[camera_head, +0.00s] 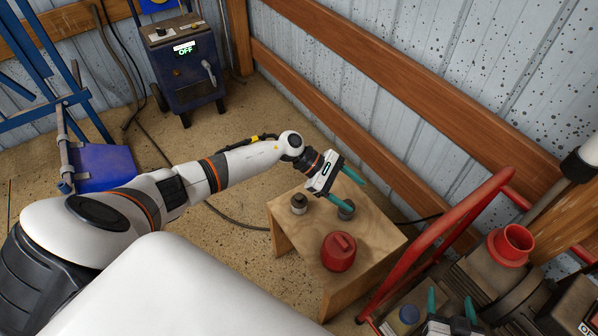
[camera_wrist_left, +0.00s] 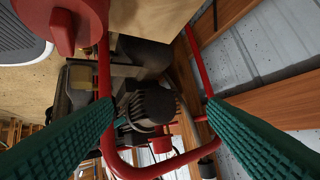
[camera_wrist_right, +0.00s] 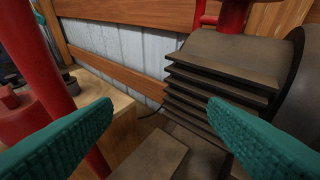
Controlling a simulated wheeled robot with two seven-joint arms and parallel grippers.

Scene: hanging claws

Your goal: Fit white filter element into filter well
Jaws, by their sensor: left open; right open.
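I cannot make out a white filter element in any view. A red open-topped cup (camera_head: 511,243) on the machine at the right may be the filter well; its inside is dark. My left gripper (camera_head: 347,187) is open and empty, over the far side of the wooden table. In the left wrist view nothing lies between its fingers (camera_wrist_left: 160,120). My right gripper (camera_head: 450,304) is open at the lower right of the head view, in front of the machine and below the cup. Its fingers (camera_wrist_right: 160,112) have nothing between them in the right wrist view.
A red tube frame (camera_head: 437,238) rises between table and machine. A blue welder-like cabinet (camera_head: 186,65) stands behind.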

